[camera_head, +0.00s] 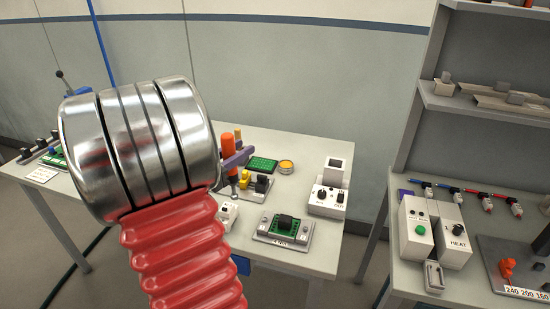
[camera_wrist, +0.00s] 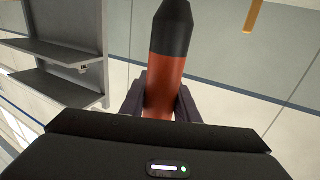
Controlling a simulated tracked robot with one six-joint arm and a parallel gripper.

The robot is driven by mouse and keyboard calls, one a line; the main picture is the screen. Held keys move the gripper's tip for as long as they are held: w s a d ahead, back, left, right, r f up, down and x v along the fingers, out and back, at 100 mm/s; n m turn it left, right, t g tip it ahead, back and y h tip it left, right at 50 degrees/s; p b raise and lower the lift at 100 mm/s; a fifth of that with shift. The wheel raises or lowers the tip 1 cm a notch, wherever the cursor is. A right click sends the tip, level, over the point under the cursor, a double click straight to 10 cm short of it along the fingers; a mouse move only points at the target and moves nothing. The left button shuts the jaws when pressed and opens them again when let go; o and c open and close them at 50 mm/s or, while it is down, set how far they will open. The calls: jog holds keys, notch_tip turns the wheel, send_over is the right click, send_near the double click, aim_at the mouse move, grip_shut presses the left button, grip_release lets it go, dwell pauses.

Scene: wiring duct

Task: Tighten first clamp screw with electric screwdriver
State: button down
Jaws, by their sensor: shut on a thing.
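My gripper (camera_wrist: 160,100) is shut on the electric screwdriver, whose orange body with a black end (camera_wrist: 165,85) stands between the two dark jaws in the wrist view. In the head view the orange screwdriver (camera_head: 228,144) shows just right of my arm, roughly upright above the table. My gripper (camera_head: 236,160) shows there only in part, behind my arm. A fixture with a yellow and black block (camera_head: 262,184) is close by on the right. The clamp screw cannot be made out, and contact between the screwdriver's lower end and anything cannot be told.
On the table (camera_head: 318,258) are a green board fixture (camera_head: 284,230), a white instrument (camera_head: 328,197), a green perforated board (camera_head: 262,164) and a yellow round tin (camera_head: 286,167). A second bench with a heat unit (camera_head: 450,240) and shelves (camera_head: 490,105) stands at right.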

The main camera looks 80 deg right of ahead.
jog(key=s+m+g+y, duration=0.3)
jog(key=s+g, duration=0.1)
jog(key=s, duration=0.6)
jog(key=shift+s+a+m+g, duration=0.25)
jog(key=shift+a+m+g, duration=0.15)
jog(key=shift+a, duration=0.05)
jog(key=shift+w+f, duration=0.1)
jog(key=shift+f, duration=3.55)
dwell(1.1)
jog(key=shift+r, duration=0.15)
jog(key=shift+r, duration=2.95)
